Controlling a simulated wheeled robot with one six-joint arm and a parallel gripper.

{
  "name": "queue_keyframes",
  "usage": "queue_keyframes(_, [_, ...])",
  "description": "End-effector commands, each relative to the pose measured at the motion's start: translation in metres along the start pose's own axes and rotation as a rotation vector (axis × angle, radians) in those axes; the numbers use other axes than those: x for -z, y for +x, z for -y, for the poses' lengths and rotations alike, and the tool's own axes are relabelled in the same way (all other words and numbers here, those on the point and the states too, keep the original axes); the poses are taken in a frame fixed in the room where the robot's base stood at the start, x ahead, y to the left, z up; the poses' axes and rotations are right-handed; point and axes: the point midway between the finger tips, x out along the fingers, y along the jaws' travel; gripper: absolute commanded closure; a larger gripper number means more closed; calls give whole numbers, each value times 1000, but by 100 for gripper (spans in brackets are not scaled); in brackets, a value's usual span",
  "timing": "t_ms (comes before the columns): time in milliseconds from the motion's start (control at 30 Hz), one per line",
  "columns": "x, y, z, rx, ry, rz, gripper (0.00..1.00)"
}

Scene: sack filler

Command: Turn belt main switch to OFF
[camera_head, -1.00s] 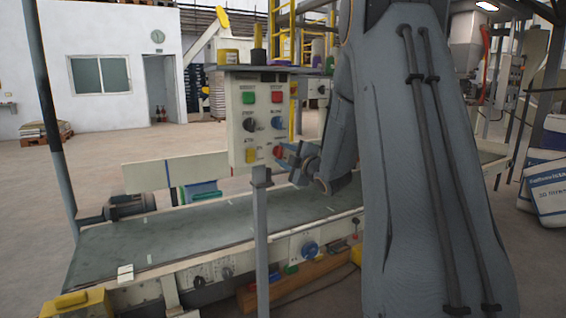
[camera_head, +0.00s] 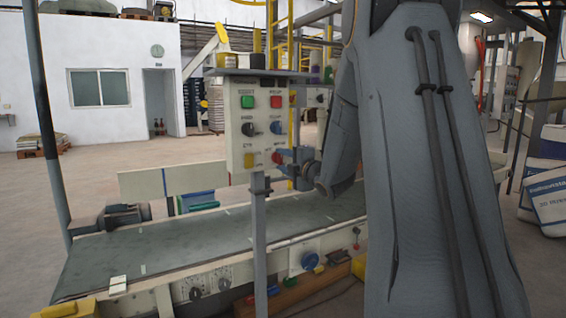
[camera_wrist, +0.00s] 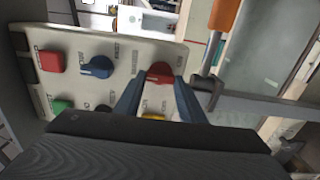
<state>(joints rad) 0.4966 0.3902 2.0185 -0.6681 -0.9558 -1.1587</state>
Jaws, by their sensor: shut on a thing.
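A cream control panel (camera_head: 239,119) stands on a post beside the conveyor, with several buttons and knobs. Its lower right red rotary knob (camera_head: 277,157) also shows in the wrist view (camera_wrist: 160,72). My gripper (camera_head: 284,158) is at this knob, with its two blue-grey fingers (camera_wrist: 158,90) on either side of it. The gripper is shut on the red knob. Fingers and wrist hide part of the knob and the labels around it. The knob's exact setting cannot be read.
A blue knob (camera_wrist: 97,67), a red button (camera_wrist: 51,62) and a yellow knob (camera_head: 249,160) sit close by on the panel. A grey bar (camera_wrist: 245,95) passes right of the fingers.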

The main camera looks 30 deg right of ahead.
Motion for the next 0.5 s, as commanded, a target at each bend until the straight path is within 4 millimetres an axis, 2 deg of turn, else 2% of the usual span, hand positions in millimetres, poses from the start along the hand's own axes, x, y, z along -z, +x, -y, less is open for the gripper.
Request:
queue_keyframes(100, [0, 0, 0, 1, -1, 0, 86])
queue_keyframes(133, [0, 0, 0, 1, -1, 0, 62])
queue_keyframes(233, [0, 0, 0, 1, -1, 0, 46])
queue_keyframes(500, [0, 0, 0, 0, 0, 0, 45])
